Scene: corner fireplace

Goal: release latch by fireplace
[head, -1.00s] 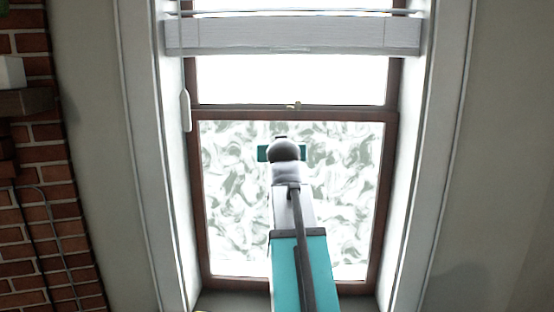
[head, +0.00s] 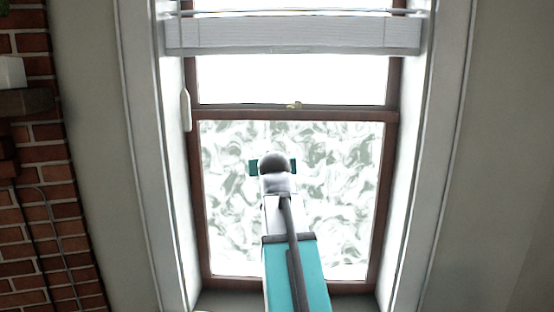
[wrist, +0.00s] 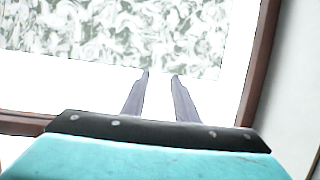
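The latch (head: 293,105) is a small pale brass piece on the meeting rail of the brown-framed window, in the upper middle of the head view. It does not show in the wrist view. My arm reaches up in front of the lower pane, with its end below and a little left of the latch. In the wrist view my gripper (wrist: 160,74) shows two grey fingers with a gap between them and nothing held. It is open, in front of the patterned lower pane (wrist: 120,35).
The brown window frame (head: 391,200) sits in a deep white casing. A raised white blind (head: 290,37) hangs across the top, with a white cord piece (head: 185,110) at left. The brick fireplace (head: 45,215) with a dark ledge (head: 25,102) is at far left. Bare wall is at right.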

